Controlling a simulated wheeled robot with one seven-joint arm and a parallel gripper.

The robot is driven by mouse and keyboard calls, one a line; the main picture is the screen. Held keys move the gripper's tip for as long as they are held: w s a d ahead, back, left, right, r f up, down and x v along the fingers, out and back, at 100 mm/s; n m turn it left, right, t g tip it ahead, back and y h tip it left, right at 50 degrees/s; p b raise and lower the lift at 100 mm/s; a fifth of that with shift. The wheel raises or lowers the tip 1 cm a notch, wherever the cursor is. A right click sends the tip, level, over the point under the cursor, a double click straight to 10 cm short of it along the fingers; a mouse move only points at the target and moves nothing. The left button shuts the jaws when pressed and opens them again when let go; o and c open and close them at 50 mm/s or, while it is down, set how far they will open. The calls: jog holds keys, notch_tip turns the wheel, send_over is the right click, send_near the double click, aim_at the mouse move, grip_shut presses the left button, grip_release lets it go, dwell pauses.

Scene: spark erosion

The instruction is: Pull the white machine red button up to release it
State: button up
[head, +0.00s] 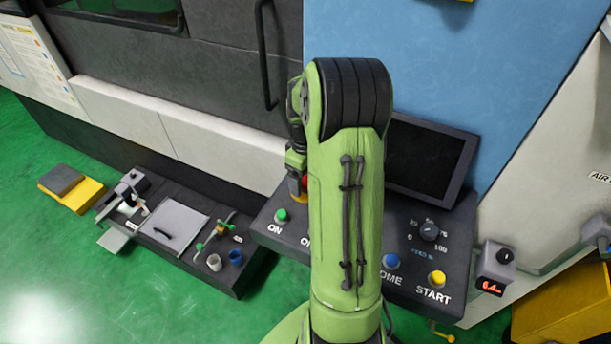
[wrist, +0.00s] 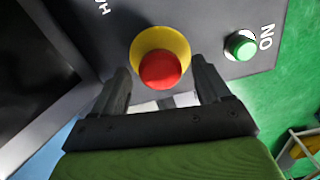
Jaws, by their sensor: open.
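The red button (wrist: 160,70) is a round mushroom head on a yellow collar (wrist: 158,36), set on the dark control panel (wrist: 205,18). In the wrist view it lies between the two fingers of my gripper (wrist: 160,67). The fingers are apart, one on each side, with a visible gap to the button; how deep they reach along it I cannot tell. In the head view my green arm hides most of the button, and only a sliver of red (head: 305,184) shows beside my gripper (head: 297,186).
A green ON button (head: 282,215) is left of my arm on the panel. A blue button (head: 391,261), a yellow START button (head: 437,278), a dial (head: 429,231) and a dark screen (head: 422,160) lie to the right. A low dark tray (head: 150,242) with tools stands on the green floor.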

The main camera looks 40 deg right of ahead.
aim_at(306, 180)
grip_shut()
jog(key=shift+r+p, duration=0.45)
jog(key=shift+r, duration=0.3)
jog(key=shift+w+d, duration=0.1)
jog(key=shift+c, duration=1.6)
grip_release()
jog(key=o, duration=0.3)
jog(key=shift+f, duration=0.1)
notch_tip(306, 180, up, 16)
jog(key=shift+f+p, duration=0.1)
jog(key=shift+p, duration=0.45)
